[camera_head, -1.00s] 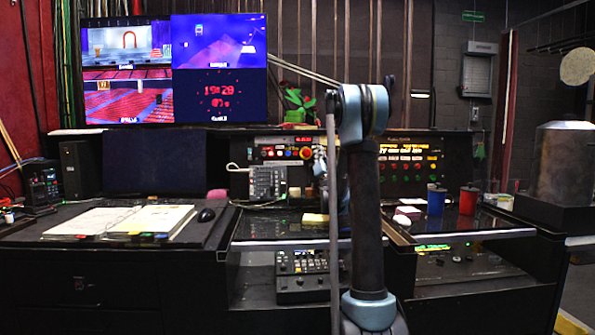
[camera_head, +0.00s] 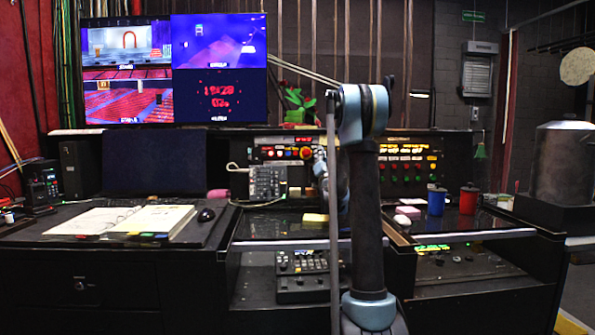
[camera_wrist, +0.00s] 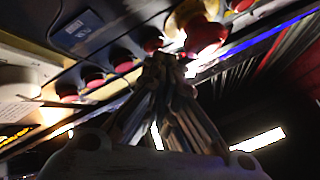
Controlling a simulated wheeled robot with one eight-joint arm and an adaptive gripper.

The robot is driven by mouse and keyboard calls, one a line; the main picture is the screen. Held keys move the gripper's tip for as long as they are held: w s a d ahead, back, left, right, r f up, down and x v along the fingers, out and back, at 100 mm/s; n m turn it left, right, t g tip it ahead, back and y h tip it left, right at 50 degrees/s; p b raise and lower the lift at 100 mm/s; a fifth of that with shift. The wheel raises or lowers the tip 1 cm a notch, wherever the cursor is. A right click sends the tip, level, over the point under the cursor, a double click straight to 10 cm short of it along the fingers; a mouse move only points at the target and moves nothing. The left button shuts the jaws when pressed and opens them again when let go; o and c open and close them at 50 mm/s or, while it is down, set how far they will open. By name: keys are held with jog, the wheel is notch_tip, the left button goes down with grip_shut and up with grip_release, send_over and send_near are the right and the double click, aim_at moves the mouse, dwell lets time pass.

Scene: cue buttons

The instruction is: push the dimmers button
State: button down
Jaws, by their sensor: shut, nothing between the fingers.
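The panel's left section (camera_head: 268,153) holds a row of small lit buttons and a larger red mushroom button (camera_head: 305,153). I cannot read which button is labelled dimmers. In the wrist view, the row of small red buttons (camera_wrist: 93,76) runs along the panel, and the big red mushroom button (camera_wrist: 205,36) is at upper right. My gripper (camera_wrist: 163,62) is shut and empty. Its fingertips are at or very close to a small red button (camera_wrist: 152,40), left of the mushroom button; contact cannot be told. In the head view, my arm hides most of the gripper.
A second panel section (camera_head: 408,168) with coloured buttons is to the right. A keypad box (camera_head: 267,182) stands before the left section. An open binder (camera_head: 130,220) lies at left.

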jog(key=s, duration=0.6)
jog(key=shift+r, duration=0.45)
